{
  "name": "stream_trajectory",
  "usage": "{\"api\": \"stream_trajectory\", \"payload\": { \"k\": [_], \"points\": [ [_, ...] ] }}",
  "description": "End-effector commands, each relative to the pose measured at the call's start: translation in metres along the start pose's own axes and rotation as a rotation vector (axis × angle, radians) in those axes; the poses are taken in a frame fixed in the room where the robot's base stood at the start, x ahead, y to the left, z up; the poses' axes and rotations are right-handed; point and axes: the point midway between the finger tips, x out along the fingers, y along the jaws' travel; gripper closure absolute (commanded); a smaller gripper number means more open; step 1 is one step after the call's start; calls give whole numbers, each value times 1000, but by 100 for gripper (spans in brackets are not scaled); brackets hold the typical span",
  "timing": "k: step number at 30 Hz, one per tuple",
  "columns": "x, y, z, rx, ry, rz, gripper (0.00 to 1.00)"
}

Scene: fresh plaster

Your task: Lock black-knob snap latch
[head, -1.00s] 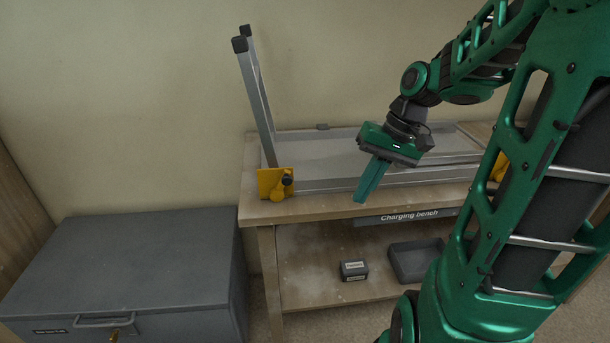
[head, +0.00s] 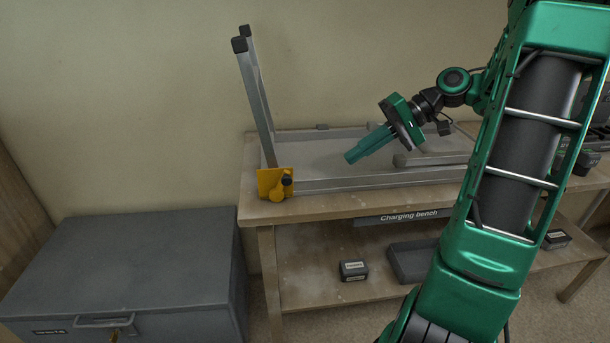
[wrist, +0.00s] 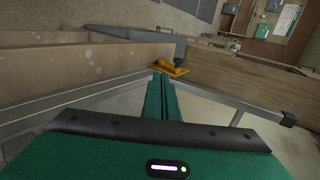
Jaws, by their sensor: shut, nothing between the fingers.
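The snap latch is a yellow plate with a yellow lever and a black knob (head: 287,180). Its yellow plate (head: 266,183) sits at the front left corner of a grey metal frame on the bench, at the foot of a raised grey leg (head: 256,95). In the wrist view the latch (wrist: 170,70) shows just beyond the fingertips. My gripper (head: 351,157) is shut and empty, with its green fingers pointing down and left above the frame, right of the latch and apart from it. It also shows in the wrist view (wrist: 161,78).
The wooden bench (head: 330,207) carries the frame and a "Charging bench" label. A small box (head: 353,270) and a dark tray (head: 412,262) lie on its lower shelf. A grey chest (head: 130,270) stands at left. Open space lies above the bench's left part.

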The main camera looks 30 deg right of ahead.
Motion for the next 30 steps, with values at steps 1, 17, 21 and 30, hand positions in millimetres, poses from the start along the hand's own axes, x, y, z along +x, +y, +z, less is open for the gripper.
{"api": "stream_trajectory", "payload": {
  "k": [1, 17, 21, 30],
  "points": [
    [0, 0, 0, 0, 0, 0, 100],
    [54, 0, 1, 1, -4, 1, 100],
    [80, 0, 1, 1, -4, 0, 100],
    [118, -18, 0, -3, -1, 4, 100]
  ]
}}
